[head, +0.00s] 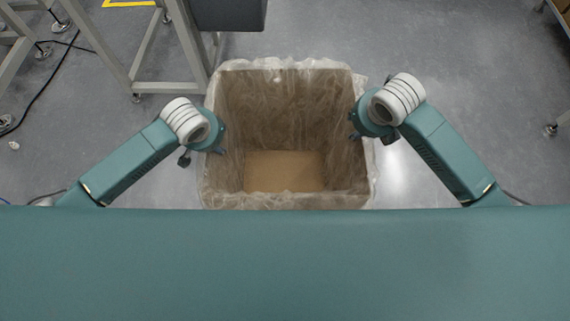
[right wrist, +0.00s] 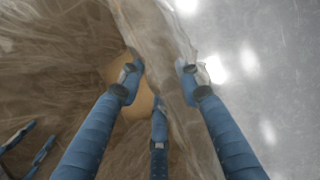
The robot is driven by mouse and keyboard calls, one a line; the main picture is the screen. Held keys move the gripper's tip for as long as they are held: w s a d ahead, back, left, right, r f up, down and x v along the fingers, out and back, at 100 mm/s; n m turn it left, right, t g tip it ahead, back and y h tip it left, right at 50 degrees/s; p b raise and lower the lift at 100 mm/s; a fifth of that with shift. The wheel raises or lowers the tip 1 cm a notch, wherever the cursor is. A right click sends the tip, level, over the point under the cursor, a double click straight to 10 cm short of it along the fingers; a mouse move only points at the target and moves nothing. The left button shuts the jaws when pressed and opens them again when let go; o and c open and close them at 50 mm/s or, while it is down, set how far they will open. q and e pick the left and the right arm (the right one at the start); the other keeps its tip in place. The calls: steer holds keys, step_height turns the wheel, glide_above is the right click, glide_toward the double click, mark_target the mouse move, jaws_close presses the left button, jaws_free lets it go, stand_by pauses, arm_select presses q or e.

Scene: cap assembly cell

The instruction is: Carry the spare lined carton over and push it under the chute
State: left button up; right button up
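The brown carton (head: 285,171) with a clear, crumpled plastic liner is in the middle of the head view, open side up and empty. The liner hangs over its rim. The dark grey chute end (head: 229,14) is at the top, just beyond the carton's far left corner. My left gripper (head: 218,150) is at the left wall, with fingertips inside; its grip is hidden. My right gripper (head: 354,136) is at the right wall. In the right wrist view its fingers (right wrist: 160,78) straddle the lined wall and press against both sides. Whether the carton touches the floor is unclear.
A grey metal frame (head: 160,78) stands to the left of the chute, close to the carton's far left corner. A black cable (head: 62,72) lies on the floor at the far left. Grey floor (head: 480,90) is open on the right.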

arm_select(q)
jaws_close()
arm_select(e)
jaws_close()
arm_select(q)
steer(key=shift+r, duration=0.15)
arm_select(e)
steer(key=shift+w+r, duration=0.1)
steer(key=shift+r, duration=0.1)
